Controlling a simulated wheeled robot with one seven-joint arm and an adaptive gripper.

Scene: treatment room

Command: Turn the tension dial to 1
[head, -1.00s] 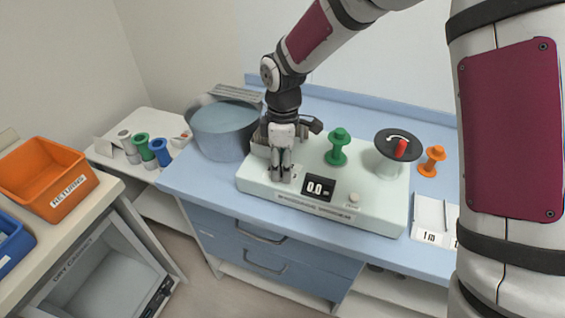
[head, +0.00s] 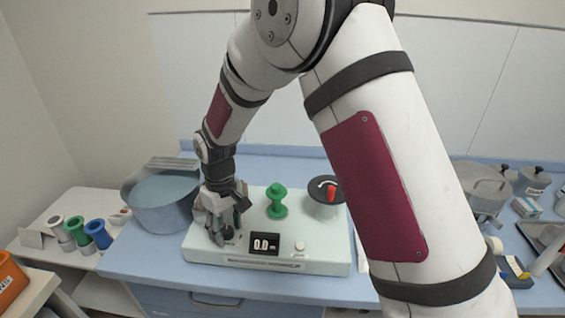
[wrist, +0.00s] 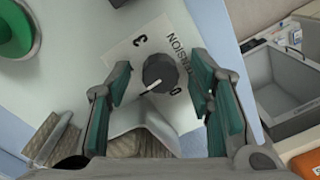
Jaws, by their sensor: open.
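The tension dial (wrist: 160,72) is a dark round knob with a white pointer line toward the lower left in the wrist view. It sits on a white plate printed "TENSION", with a 3 and a 0 legible near it. My gripper (wrist: 161,78) is open, its teal-padded fingers on either side of the knob, with gaps visible. In the head view my gripper (head: 227,233) is over the front left of the pale machine (head: 310,262); the knob is mostly hidden there. The machine's display (head: 264,244) appears to read 0.0.
A green spool (head: 277,201) stands behind the display. A dark disc with a red handle (head: 331,195) is at the machine's back right. A grey-blue basin (head: 160,203) is close to the left of my gripper. Coloured spools (head: 98,234) stand further left.

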